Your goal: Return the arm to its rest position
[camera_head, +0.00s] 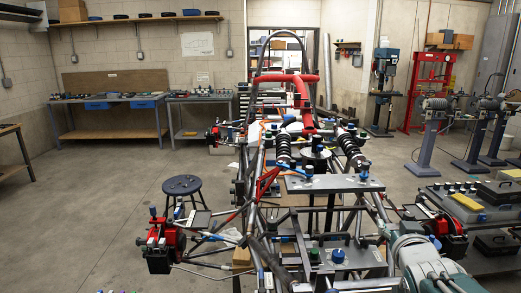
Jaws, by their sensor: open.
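I cannot make out my gripper in this view. No fingers or jaws that I can tell as mine show. A grey rounded machine-like body (421,262) fills part of the lower right corner, cut off by the bottom edge. I cannot tell whether it is part of my arm or a shop machine. The tube chassis (283,54) stands straight ahead, with a dark hoop and red tubes at its far end.
A round stool (181,186) stands left of the chassis. A workbench (111,104) lines the back left wall. A cart (478,213) with a yellow item, a drill press (383,78) and a red press frame (432,78) stand right. Open floor (90,215) lies left.

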